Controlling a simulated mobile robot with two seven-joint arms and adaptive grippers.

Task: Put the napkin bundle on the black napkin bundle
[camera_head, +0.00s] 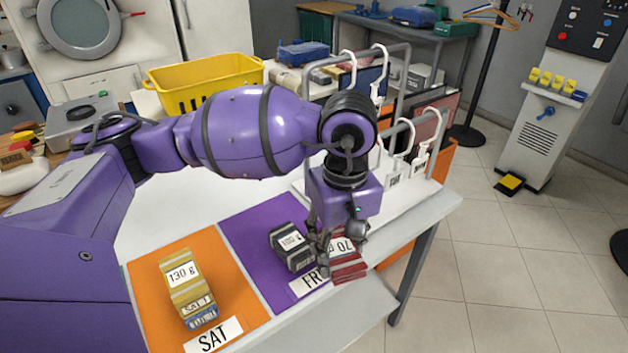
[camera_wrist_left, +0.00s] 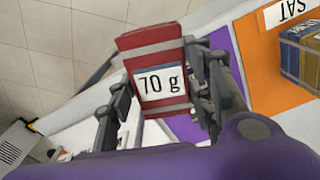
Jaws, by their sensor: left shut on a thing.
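A red napkin bundle (camera_head: 350,271) with a "70 g" label is between the fingers of my left gripper (camera_head: 335,250), right of the black bundle. It also fills the middle of the left wrist view (camera_wrist_left: 152,50), with a finger on each side. The black napkin bundle (camera_head: 291,246) has a white label and lies on the purple mat (camera_head: 247,232). The two bundles look apart, with a finger between them in the head view. The height of the red bundle above the table is hard to tell. My right gripper is out of view.
A yellow bundle labelled "130 g" (camera_head: 184,274) sits on a blue one (camera_head: 202,319) on the orange "SAT" mat (camera_head: 236,284). A grey rack (camera_head: 403,55) with hangers stands behind my left gripper. A yellow basket (camera_head: 205,80) is at the back left.

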